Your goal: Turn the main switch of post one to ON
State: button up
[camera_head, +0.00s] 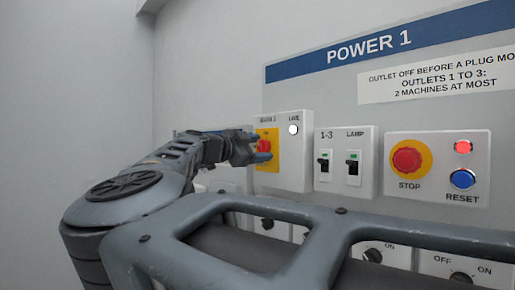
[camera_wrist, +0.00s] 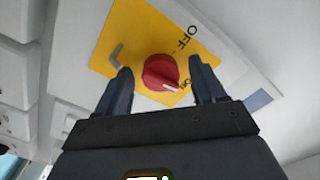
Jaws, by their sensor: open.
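The main switch is a red round knob (camera_head: 264,146) on a yellow plate in a white box, under the blue POWER 1 sign (camera_head: 368,45). In the wrist view the red knob (camera_wrist: 160,72) lies between my two fingertips, on the yellow plate (camera_wrist: 130,32) marked OFF and ON. Its white mark points to the lower right, toward the ON lettering. My gripper (camera_head: 258,149) is open at the knob, with a finger on each side; it also shows in the wrist view (camera_wrist: 159,78). I cannot tell whether the fingers touch the knob.
A white LIVE lamp (camera_head: 293,129) sits beside the knob. To the right are two small switches (camera_head: 339,165), a red STOP button (camera_head: 407,160), a red lamp (camera_head: 463,147) and a blue RESET button (camera_head: 463,179). Rotary OFF/ON knobs (camera_head: 373,255) are below, partly behind my arm.

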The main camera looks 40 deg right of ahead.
jog(key=shift+c, duration=0.4)
jog(key=c, duration=1)
jog(key=shift+o, duration=0.2)
jog(key=shift+m, duration=0.8)
jog(key=o, duration=1)
jog(key=shift+o, duration=0.2)
jog(key=a, duration=0.7)
jog(key=shift+s+a+b, duration=0.15)
jog(key=shift+a+b, duration=0.15)
jog(key=shift+a, duration=0.05)
